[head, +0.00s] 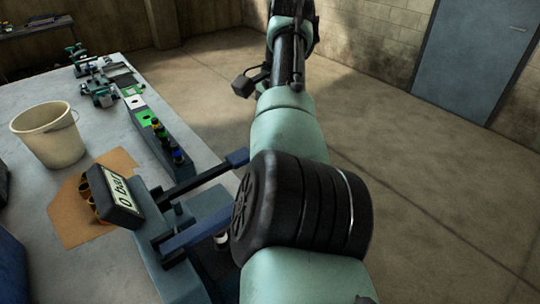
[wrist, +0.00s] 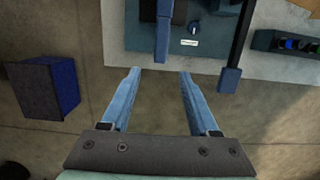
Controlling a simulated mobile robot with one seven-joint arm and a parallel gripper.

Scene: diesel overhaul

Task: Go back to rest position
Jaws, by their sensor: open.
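My gripper (wrist: 161,72) shows in the wrist view with its two blue fingers apart and nothing between them. It points over the edge of the workbench (wrist: 118,45), with floor beneath the fingers. A blue bar of the bench device (wrist: 162,35) ends just beyond the fingertips; I cannot tell the height between them. In the head view my arm reaches upward along the right of the bench, and I cannot make out the gripper's fingers there.
The device with a "0 bar" display (head: 121,190) and two bars (head: 205,178) stands close left of my arm. A cream bucket (head: 50,135), a brown sheet (head: 70,226) and a strip of coloured parts (head: 150,122) lie on the bench. A blue box (wrist: 62,88) stands left. Floor at right is clear.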

